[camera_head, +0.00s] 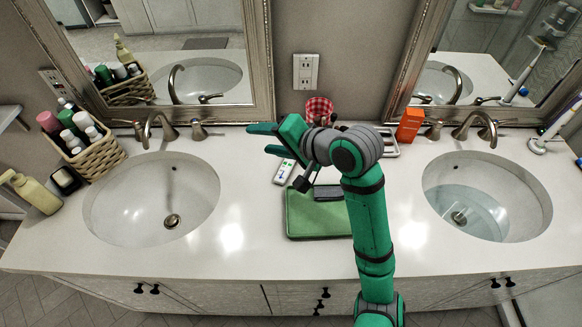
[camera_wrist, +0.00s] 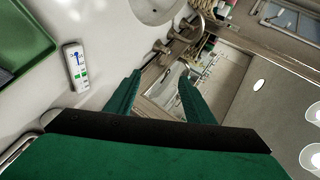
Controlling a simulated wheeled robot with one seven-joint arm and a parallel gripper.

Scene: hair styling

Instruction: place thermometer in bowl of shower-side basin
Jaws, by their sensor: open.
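The thermometer (camera_head: 289,172), a small white device with a display and green marks, lies on the counter just behind the green tray. It also shows in the wrist view (camera_wrist: 75,66), to the left of my fingers. My gripper (camera_head: 262,139) is open and empty, raised above the back of the counter and pointing left. Its two green fingers are spread apart in the wrist view (camera_wrist: 159,76). The left basin (camera_head: 105,205) looks dry and empty with a drain. The right basin (camera_head: 530,205) holds clear water.
The green tray (camera_head: 303,228) holds a dark item (camera_head: 328,192). A wicker basket (camera_head: 100,158) of bottles and a soap bottle (camera_head: 36,193) stand left. A red checkered cup (camera_head: 319,110) and orange box (camera_head: 409,124) stand at the back. Faucets and mirrors line the wall.

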